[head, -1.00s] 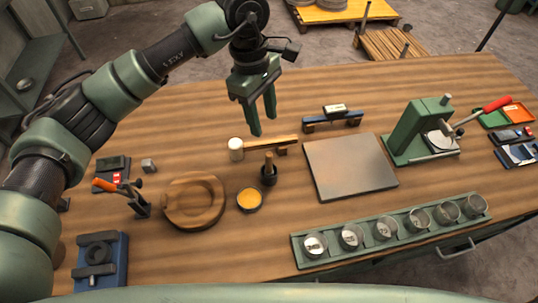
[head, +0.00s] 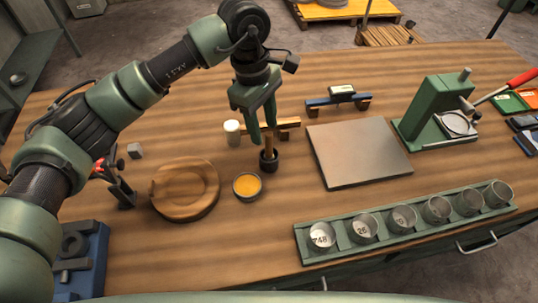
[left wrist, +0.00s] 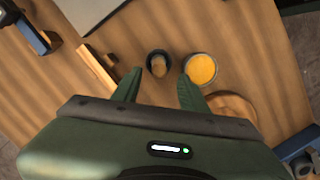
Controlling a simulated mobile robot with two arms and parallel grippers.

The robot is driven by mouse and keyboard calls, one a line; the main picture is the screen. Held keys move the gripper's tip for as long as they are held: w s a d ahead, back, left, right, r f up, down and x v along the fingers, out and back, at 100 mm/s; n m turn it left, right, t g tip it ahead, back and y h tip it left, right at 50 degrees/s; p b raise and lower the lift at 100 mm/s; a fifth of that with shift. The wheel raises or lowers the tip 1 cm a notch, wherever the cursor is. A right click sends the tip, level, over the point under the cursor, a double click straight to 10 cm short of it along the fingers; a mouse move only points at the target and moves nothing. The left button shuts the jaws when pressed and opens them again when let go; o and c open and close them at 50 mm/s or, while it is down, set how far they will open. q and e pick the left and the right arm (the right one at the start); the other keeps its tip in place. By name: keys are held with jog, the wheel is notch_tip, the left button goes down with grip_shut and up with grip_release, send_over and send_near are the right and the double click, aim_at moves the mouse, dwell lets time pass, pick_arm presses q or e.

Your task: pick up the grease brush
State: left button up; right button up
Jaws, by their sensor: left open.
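The grease brush (head: 269,146) stands upright in a small black cup (head: 269,162), its wooden handle pointing up. In the left wrist view the brush (left wrist: 158,67) is seen nearly end-on, inside the cup (left wrist: 153,55). My left gripper (head: 262,134) is open and points down. It is just above the brush, its fingertips overlapping the handle's top in the head view. In the left wrist view the handle lies between and slightly ahead of the fingertips (left wrist: 160,79). Contact cannot be told. My right gripper is not in view.
A bowl of yellow grease (head: 247,185) stands close beside the cup. A wooden rest (head: 288,126) and a white cylinder (head: 232,132) are just behind.

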aim_at(272, 156)
pick_arm(q)
jog(key=f+p, duration=0.1)
jog(key=f, duration=0.1)
jog(key=d+f+p, duration=0.1)
jog(key=f, duration=0.1)
jog(key=s+f+p, duration=0.1)
jog(key=f, duration=0.1)
jog(key=shift+d, duration=0.3)
jog(key=shift+w+f, duration=0.1)
jog(key=shift+f, duration=0.25)
grip_shut()
